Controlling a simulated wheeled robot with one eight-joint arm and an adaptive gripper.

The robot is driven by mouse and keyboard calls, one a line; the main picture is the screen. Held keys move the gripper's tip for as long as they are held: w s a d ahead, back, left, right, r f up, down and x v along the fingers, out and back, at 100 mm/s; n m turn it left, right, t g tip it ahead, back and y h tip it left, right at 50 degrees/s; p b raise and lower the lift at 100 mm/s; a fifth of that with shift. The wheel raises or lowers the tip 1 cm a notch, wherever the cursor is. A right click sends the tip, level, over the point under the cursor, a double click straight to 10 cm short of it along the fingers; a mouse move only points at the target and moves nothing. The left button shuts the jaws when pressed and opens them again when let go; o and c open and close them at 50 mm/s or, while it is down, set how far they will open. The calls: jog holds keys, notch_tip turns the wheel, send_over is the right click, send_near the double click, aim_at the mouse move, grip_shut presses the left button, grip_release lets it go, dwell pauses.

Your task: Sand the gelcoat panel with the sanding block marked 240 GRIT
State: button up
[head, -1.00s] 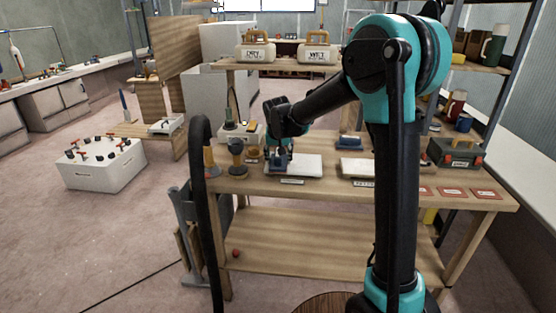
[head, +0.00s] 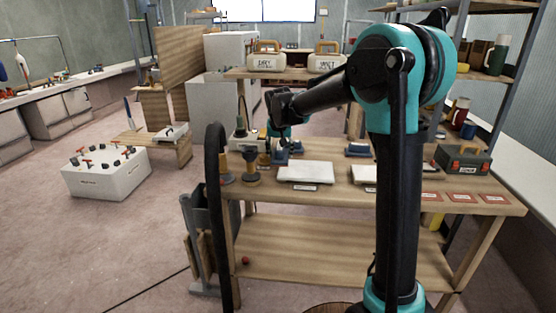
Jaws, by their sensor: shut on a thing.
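The white gelcoat panel (head: 306,173) lies flat on the wooden workbench, with a small label at its front edge. My gripper (head: 283,147) is at the back left of this panel, shut on a blue sanding block (head: 281,157). The block is small here and its marking cannot be read. I cannot tell whether it touches the bench or hangs just above it. A second white panel (head: 364,174) lies to the right, partly behind my arm, with a blue block (head: 358,149) behind it.
Upright tools (head: 252,167) stand at the bench's left end. A toolbox (head: 463,160) and red-bordered cards (head: 463,198) are on the right. Two cases marked DRY (head: 266,61) and WET (head: 326,63) sit on the shelf above. My arm hides part of the bench.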

jog(key=shift+r, duration=1.4)
